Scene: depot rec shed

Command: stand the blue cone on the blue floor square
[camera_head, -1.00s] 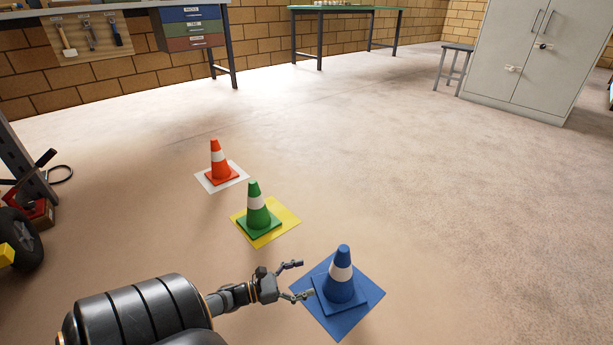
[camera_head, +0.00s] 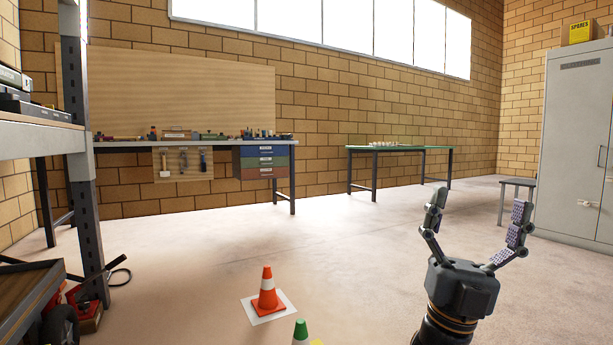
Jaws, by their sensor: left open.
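The blue cone and the blue floor square are out of view, below the picture. My left gripper (camera_head: 480,203) is raised at the right of the picture, its fingers pointing up and spread wide. It is open, with nothing between the fingers. My right gripper is not in view.
An orange cone (camera_head: 267,288) stands on a white square (camera_head: 283,306). The top of a green cone (camera_head: 301,330) shows at the bottom edge. A workbench (camera_head: 222,143), a green table (camera_head: 398,149), a stool (camera_head: 517,183) and a grey cabinet (camera_head: 575,140) stand behind. The middle floor is clear.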

